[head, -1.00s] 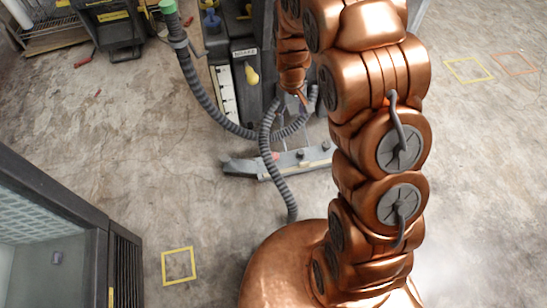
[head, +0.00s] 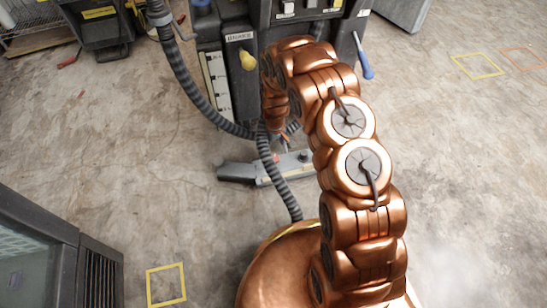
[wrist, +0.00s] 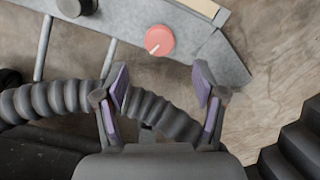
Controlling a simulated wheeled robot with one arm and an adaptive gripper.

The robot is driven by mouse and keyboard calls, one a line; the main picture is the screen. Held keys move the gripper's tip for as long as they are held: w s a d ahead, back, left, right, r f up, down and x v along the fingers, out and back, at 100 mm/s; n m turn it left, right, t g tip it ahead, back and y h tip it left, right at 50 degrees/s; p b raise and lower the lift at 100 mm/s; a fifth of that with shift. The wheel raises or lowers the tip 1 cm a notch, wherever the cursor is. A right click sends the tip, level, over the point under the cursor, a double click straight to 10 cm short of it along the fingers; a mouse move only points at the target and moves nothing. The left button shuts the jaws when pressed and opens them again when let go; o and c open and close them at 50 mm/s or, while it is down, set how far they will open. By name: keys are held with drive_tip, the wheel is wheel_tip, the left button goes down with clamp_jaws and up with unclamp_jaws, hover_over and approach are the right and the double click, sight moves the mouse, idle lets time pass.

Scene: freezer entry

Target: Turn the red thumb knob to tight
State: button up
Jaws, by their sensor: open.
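The red thumb knob (wrist: 160,40) is round, with a white line running from near its middle toward the lower left. In the head view my arm and the hoses hide most of the gripper area.
A ribbed grey hose (wrist: 165,115) passes behind my fingers. A dark knob (wrist: 75,6) sits farther left on the bar. The grey machine (head: 240,60) stands behind. A dark cabinet (head: 100,275) is at lower left. The concrete floor at right is mostly clear.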

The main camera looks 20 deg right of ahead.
sight(274, 157)
wheel_tip(274, 157, down, 8)
drive_tip(key=b, duration=0.2)
drive_tip(key=shift+r+b, duration=0.2)
drive_tip(key=shift+b, duration=0.15)
drive_tip(key=c, duration=1.2)
